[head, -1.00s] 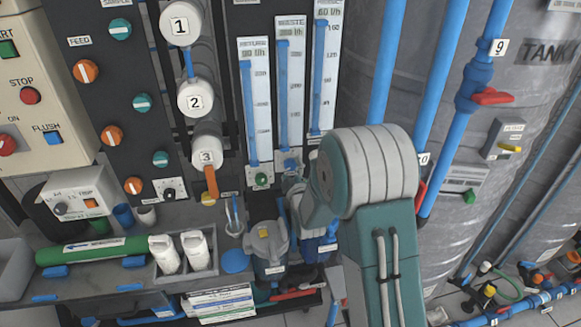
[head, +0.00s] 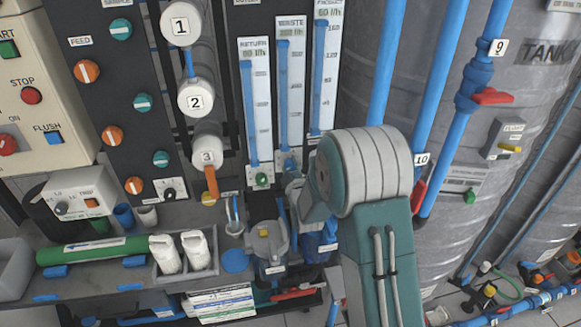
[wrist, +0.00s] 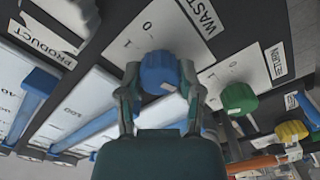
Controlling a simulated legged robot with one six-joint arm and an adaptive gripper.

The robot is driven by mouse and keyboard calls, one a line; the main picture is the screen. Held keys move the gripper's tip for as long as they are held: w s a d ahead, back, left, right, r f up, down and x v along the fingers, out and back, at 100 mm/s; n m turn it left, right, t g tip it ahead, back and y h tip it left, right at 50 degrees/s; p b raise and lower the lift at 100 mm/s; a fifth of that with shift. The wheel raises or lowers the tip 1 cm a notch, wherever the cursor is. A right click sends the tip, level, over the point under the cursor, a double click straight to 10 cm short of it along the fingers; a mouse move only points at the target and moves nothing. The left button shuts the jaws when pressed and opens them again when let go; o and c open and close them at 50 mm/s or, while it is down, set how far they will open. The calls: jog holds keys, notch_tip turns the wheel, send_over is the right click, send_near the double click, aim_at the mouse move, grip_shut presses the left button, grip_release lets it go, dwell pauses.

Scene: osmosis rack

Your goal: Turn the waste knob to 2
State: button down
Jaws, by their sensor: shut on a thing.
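The waste knob (wrist: 158,72) is blue and sits on a white plate (wrist: 165,35) marked WASTE, with the figures 0 and 1 showing beside it in the wrist view. A small pale mark shows on the knob's face, but I cannot tell which figure it points at. My gripper (wrist: 159,78) has one finger on each side of the knob and is shut on it. In the head view, the knob is hard to make out beneath the waste gauge (head: 290,100), and my arm hides most of the gripper.
A green knob (wrist: 238,98) sits close beside the waste knob, with a yellow knob (wrist: 291,131) further right. The product label (wrist: 48,33) is on the left. The tank (head: 470,140) and blue pipes (head: 430,100) stand right of my arm.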

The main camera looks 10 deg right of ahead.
jog(key=shift+f+m, duration=0.15)
jog(key=shift+m, duration=1.05)
jog(key=shift+c, duration=1.3)
grip_release()
jog(key=shift+a, duration=0.1)
